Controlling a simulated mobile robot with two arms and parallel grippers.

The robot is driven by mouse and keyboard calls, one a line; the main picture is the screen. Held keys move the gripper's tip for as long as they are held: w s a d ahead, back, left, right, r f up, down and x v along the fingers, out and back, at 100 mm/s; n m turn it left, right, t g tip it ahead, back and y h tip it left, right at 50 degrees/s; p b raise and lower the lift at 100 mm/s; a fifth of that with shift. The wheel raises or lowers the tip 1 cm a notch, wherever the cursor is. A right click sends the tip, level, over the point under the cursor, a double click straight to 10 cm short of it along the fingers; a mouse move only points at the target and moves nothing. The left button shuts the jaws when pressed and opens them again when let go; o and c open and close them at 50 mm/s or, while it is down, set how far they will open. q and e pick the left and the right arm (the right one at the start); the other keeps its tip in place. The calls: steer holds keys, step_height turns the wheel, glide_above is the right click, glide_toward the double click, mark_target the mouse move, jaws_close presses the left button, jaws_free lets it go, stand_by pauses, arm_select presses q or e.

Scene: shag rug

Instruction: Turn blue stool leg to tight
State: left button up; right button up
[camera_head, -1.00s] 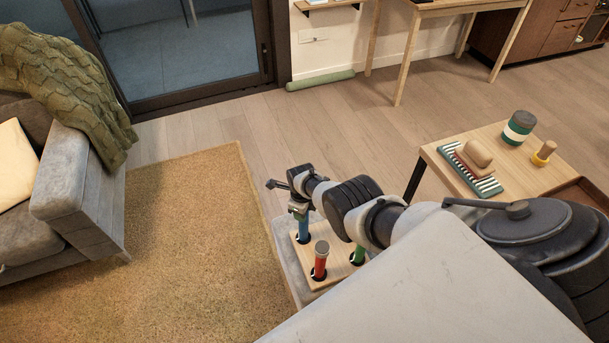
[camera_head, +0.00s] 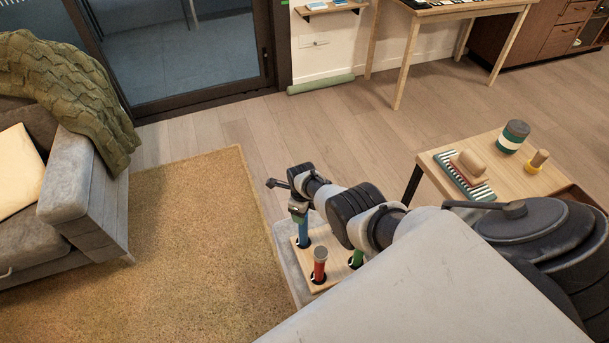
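The blue stool leg (camera_head: 303,232) stands upright in a hole of the light wooden stool seat (camera_head: 330,280). My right gripper (camera_head: 298,214) points down at the top of the blue leg and appears shut on it; the fingertips are small and the leg's top is hidden by them. The red stool leg (camera_head: 319,268) stands in the hole in front. A green stool leg (camera_head: 356,258) stands at the right, partly hidden by my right arm. My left gripper is not in view.
The seat lies on a grey surface (camera_head: 290,270) beside the shag rug (camera_head: 170,250). A grey sofa (camera_head: 80,190) stands at the left. A wooden table (camera_head: 440,180) at the right bears a brush (camera_head: 468,167), a striped cloth (camera_head: 482,190) and a jar (camera_head: 513,137).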

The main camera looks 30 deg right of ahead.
step_height(320, 180, up, 7)
steer(key=p, duration=0.3)
steer(key=shift+s+r+p, duration=0.15)
steer(key=shift+p, duration=0.2)
